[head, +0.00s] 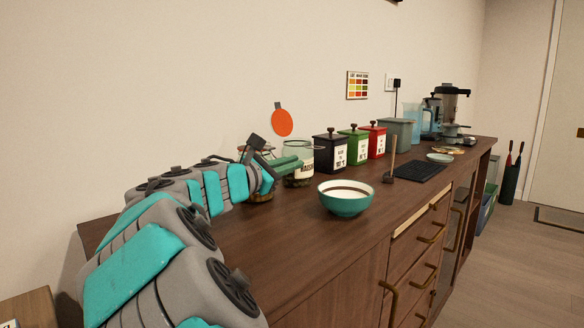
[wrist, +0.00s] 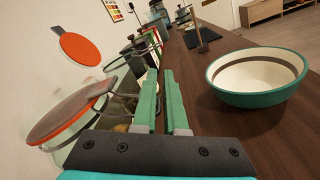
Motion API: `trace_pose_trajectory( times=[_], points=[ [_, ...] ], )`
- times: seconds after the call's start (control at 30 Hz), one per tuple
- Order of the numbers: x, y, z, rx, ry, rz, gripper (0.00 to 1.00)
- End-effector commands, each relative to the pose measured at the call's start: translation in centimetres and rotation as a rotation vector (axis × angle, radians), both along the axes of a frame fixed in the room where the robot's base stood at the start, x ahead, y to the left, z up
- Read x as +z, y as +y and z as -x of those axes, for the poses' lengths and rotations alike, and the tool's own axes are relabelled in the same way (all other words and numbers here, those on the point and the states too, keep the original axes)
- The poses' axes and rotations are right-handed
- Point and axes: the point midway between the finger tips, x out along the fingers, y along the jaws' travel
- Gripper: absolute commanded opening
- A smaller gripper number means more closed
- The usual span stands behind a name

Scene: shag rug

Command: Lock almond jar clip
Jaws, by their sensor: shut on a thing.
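A glass jar with a grey lid and orange seal (wrist: 75,115) stands close at the left in the wrist view, its lid appearing tilted in that view. Its wire clip (wrist: 104,90) reaches from the lid side toward my gripper's left finger. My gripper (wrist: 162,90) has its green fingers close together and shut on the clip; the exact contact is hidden. In the head view my gripper (head: 296,162) covers most of this jar (head: 262,196). Another labelled glass jar (head: 299,151) stands just behind the fingers; its label is partly covered.
A teal bowl (head: 345,203) sits right of my gripper. Black (head: 329,150), green (head: 353,147) and red (head: 373,140) canisters line the wall beyond. A dark tray (head: 420,172) lies farther along. The counter's front left is bare.

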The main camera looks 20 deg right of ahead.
Motion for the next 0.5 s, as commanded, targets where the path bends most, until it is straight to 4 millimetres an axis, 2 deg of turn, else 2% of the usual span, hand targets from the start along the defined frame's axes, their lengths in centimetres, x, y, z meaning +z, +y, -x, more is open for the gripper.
trace_pose_trajectory(
  times=[0.2, 0.5],
  points=[
    [-1.1, 0.1, -0.3, -0.002, -0.17, -0.082, 0.0],
    [-1.6, 0.4, -0.8, 0.0, -0.349, -0.17, 0.0]
  ],
)
